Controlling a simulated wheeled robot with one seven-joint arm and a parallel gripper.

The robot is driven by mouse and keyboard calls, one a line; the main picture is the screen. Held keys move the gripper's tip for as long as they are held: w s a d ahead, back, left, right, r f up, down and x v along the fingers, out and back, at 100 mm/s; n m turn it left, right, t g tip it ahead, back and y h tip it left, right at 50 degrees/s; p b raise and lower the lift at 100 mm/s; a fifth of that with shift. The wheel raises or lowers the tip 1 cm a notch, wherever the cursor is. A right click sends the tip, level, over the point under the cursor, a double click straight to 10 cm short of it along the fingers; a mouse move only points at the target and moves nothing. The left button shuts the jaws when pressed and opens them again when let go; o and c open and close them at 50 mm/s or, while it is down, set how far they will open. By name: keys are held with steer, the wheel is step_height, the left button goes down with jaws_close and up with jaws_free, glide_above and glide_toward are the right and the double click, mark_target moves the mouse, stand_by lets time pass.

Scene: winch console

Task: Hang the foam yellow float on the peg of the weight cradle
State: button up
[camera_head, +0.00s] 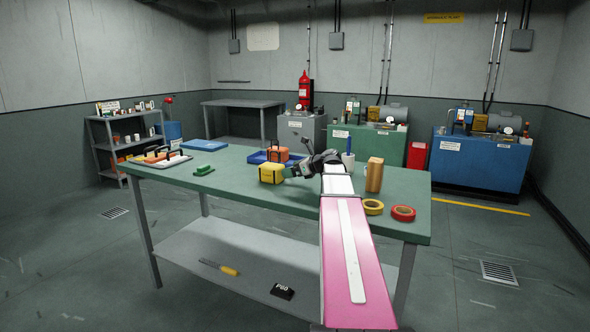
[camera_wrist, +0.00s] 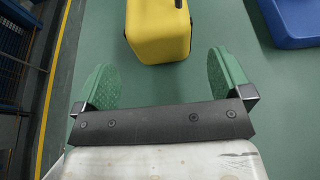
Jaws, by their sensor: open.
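The yellow float (camera_head: 271,173) is a blocky yellow piece with a dark handle on top, standing on the green table (camera_head: 235,197). My gripper (camera_head: 291,171) is just right of it, low over the table. In the wrist view the float (camera_wrist: 158,32) is ahead of my gripper (camera_wrist: 163,80), roughly in line with the gap between the two green finger pads. The pads are wide apart with nothing between them. I cannot make out the weight cradle for certain. An upright blue-and-white piece (camera_head: 348,152) stands behind my arm, its base partly hidden.
A blue tray (camera_head: 257,157) with an orange-brown handled piece (camera_head: 278,153) lies behind the float. It also shows in the wrist view (camera_wrist: 290,25). A wooden block (camera_head: 375,175), yellow tape (camera_head: 373,207) and red tape (camera_head: 403,213) are at the right. A green piece (camera_head: 204,170) lies left.

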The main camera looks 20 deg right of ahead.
mark_target(280, 166)
steer(key=shift+x, duration=3.1)
steer(key=c, duration=0.7)
steer(key=shift+r, duration=4.05)
steer(key=shift+s, duration=0.1)
